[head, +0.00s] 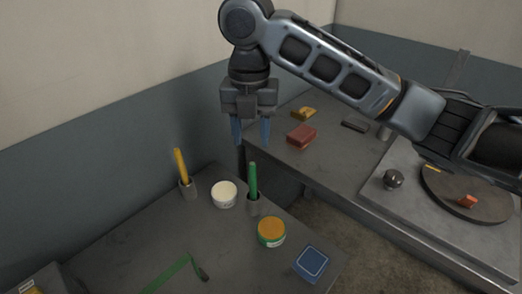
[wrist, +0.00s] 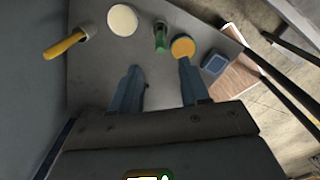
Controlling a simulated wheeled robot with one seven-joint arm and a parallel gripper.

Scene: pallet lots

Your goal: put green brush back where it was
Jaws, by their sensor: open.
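The green brush (head: 253,178) stands upright in a small grey cup (head: 254,208) on the near table (head: 125,240). Its green handle points up; its lower end is hidden in the cup. It also shows in the wrist view (wrist: 160,38), beyond the fingertips. My gripper (head: 251,133) is open and empty, with blue fingers pointing down. It hangs above the table, over the back edge area, apart from the brush. In the wrist view, nothing lies between the fingers (wrist: 159,68).
A yellow brush (head: 181,164) stands in another grey cup (head: 187,190). A white tub (head: 223,194), an orange-topped jar (head: 271,231), a blue box (head: 311,262) and a bent green strip (head: 170,274) are nearby. A second table holds a red block (head: 301,136) and a turntable (head: 455,193).

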